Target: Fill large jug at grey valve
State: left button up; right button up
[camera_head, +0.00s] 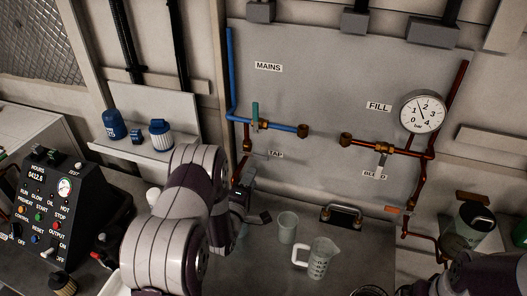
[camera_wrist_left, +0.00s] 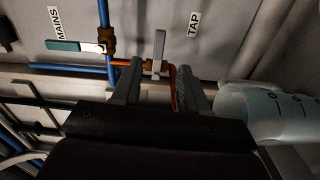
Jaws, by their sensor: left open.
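The large jug (camera_head: 318,262), clear with a handle and scale marks, stands upright on the counter. A smaller clear beaker (camera_head: 287,227) stands behind it to the left. A marked clear vessel (camera_wrist_left: 265,110) shows at the right of the left wrist view; I cannot tell which one. The tap valve's grey lever (camera_wrist_left: 159,46) sits on the copper branch by the TAP label. My left gripper (camera_wrist_left: 158,88) is open and empty, its fingers pointing at the tap pipe. In the head view my left gripper (camera_head: 242,200) is partly hidden by my arm. My right gripper is out of view.
A teal-handled valve (camera_head: 255,112) is on the blue mains pipe above the tap. A second grey lever (camera_head: 383,159) hangs at BLEED, near the gauge (camera_head: 423,111). A control box (camera_head: 52,205) stands left; a dark canister (camera_head: 474,222) stands right.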

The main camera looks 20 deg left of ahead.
aim_at(261, 159)
pick_arm(q)
jog(key=shift+n, duration=0.4)
jog(key=w+p, duration=0.1)
jog(key=w, duration=0.3)
jog(key=w+p, duration=0.2)
jog(key=w, duration=0.1)
jog(key=w+p, duration=0.1)
jog(key=w, duration=0.3)
jog(key=shift+w+a+r, duration=0.1)
jog(key=shift+w+a, duration=0.25)
jog(key=shift+w, duration=0.45)
jog(key=shift+c, duration=0.3)
